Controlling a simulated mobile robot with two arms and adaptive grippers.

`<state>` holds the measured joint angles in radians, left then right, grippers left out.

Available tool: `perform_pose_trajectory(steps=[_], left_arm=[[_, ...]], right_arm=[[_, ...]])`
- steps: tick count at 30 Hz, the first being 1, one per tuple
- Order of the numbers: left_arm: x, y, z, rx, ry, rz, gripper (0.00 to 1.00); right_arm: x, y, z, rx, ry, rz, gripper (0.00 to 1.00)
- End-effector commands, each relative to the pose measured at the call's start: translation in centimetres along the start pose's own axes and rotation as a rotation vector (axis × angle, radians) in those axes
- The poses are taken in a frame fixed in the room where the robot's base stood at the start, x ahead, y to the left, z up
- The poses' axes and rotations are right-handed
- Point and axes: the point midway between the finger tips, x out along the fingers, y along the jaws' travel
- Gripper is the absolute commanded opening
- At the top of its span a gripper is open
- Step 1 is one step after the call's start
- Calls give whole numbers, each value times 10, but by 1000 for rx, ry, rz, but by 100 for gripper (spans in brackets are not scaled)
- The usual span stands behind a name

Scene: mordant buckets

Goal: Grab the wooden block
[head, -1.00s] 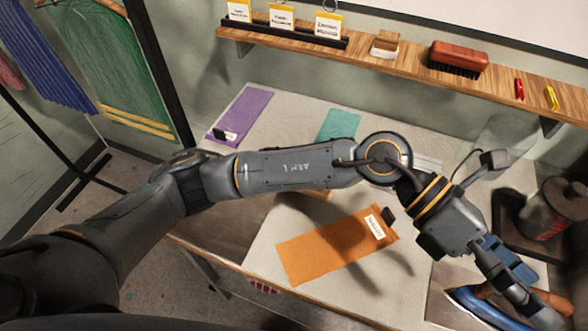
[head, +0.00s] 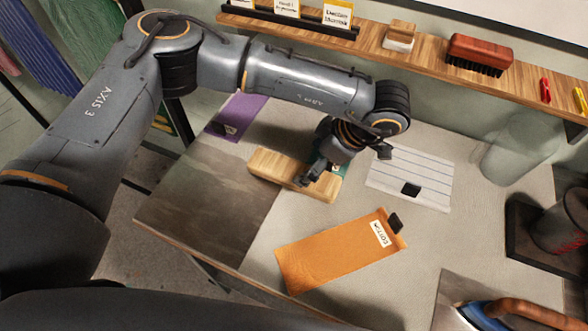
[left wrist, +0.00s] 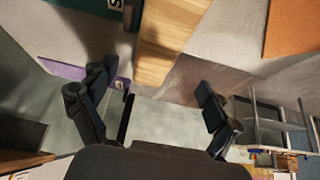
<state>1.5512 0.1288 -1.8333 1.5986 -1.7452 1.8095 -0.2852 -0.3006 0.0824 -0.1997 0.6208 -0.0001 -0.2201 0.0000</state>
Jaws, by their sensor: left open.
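The wooden block (head: 265,165) is a long light-brown bar lying on the table near the back left, partly on or beside a teal swatch. My left gripper (head: 315,177) is over its right half, hiding part of its top. In the left wrist view the block (left wrist: 168,40) comes in from the top, its near end between the lines of the two fingers. The left gripper (left wrist: 155,85) is open, with nothing held between its fingers. Whether the fingers touch the block cannot be told. My right gripper is not in view.
An orange swatch (head: 335,250) lies in front, a purple swatch (head: 240,112) behind left, and a striped white cloth (head: 412,175) to the right. An iron (head: 480,315) is front right. The wooden shelf (head: 430,62) holds a brush (head: 480,53).

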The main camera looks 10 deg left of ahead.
Motion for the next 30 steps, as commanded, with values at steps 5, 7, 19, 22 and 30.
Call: perform_pose_trajectory(steps=[5,7,19,22,30], left_arm=[[24,0,0,0,0,-1,89],[29,0,0,0,-2,-1,89],[76,3,0,0,-2,-3,89],[82,4,0,0,-2,0,89],[82,4,1,0,-3,0,76]], right_arm=[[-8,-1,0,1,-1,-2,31],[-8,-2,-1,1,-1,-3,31],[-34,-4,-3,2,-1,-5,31],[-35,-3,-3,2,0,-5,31],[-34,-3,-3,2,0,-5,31]])
